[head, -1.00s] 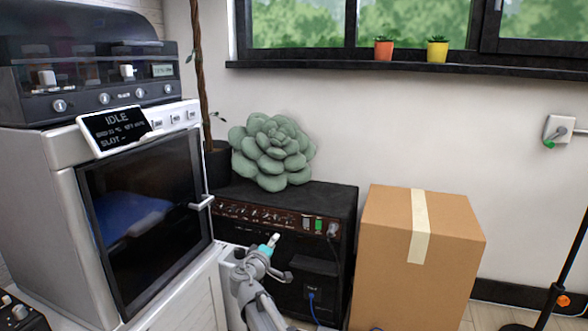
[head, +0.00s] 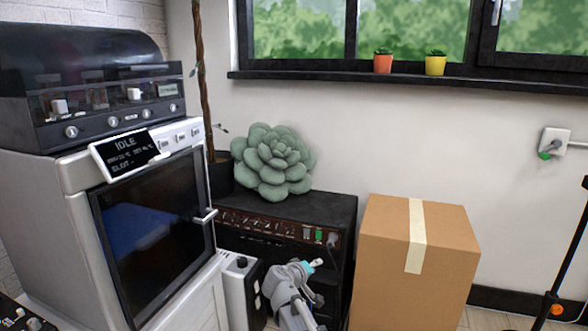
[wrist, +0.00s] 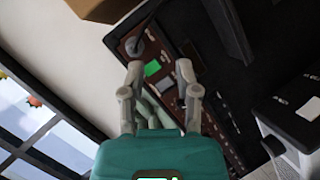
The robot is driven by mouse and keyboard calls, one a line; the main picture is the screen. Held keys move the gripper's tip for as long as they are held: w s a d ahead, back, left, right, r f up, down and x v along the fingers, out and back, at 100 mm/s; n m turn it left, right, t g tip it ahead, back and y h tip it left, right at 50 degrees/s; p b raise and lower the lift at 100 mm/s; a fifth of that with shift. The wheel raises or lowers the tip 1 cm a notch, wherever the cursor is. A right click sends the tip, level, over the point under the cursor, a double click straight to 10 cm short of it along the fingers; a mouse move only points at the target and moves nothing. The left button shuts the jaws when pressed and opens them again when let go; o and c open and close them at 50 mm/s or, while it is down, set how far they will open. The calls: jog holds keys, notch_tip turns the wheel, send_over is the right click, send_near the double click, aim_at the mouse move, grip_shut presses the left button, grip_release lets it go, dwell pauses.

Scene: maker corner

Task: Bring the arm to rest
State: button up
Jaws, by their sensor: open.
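My gripper (head: 316,264) is at the end of my grey arm at the bottom middle of the head view, in front of the black amplifier (head: 270,226). In the wrist view my gripper (wrist: 160,72) shows its two grey fingers spread apart, with nothing between them. The amplifier's brown control panel (wrist: 163,90) with a green switch lies beyond the fingers, and I cannot tell the exact gap.
A cardboard box (head: 450,255) stands right of the amplifier. A white machine with a dark door (head: 150,235) and an IDLE display stands left. A green succulent plush (head: 272,165) sits on the amplifier. A small white unit (head: 239,285) is beside my arm.

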jog(key=s+d+m+g+y+p, duration=0.2)
jog(key=s+d+m+g+p, duration=0.2)
jog(key=s+d+g+p, duration=0.45)
jog(key=s+d+r+m+g+y+p, duration=0.1)
jog(key=s+r+y+p, duration=0.15)
jog(key=s, duration=0.45)
jog(key=s+d+r+g+y+p, duration=0.1)
jog(key=s+d+g+y+p, duration=0.2)
jog(key=s, duration=0.4)
notch_tip(320, 180, up, 37)
jog(key=a+t+p, duration=0.1)
jog(key=p, duration=3.6)
jog(key=shift+w+a, duration=0.25)
jog(key=shift+a, duration=0.05)
jog(key=shift+r+y, duration=0.1)
jog(key=shift+y, duration=0.15)
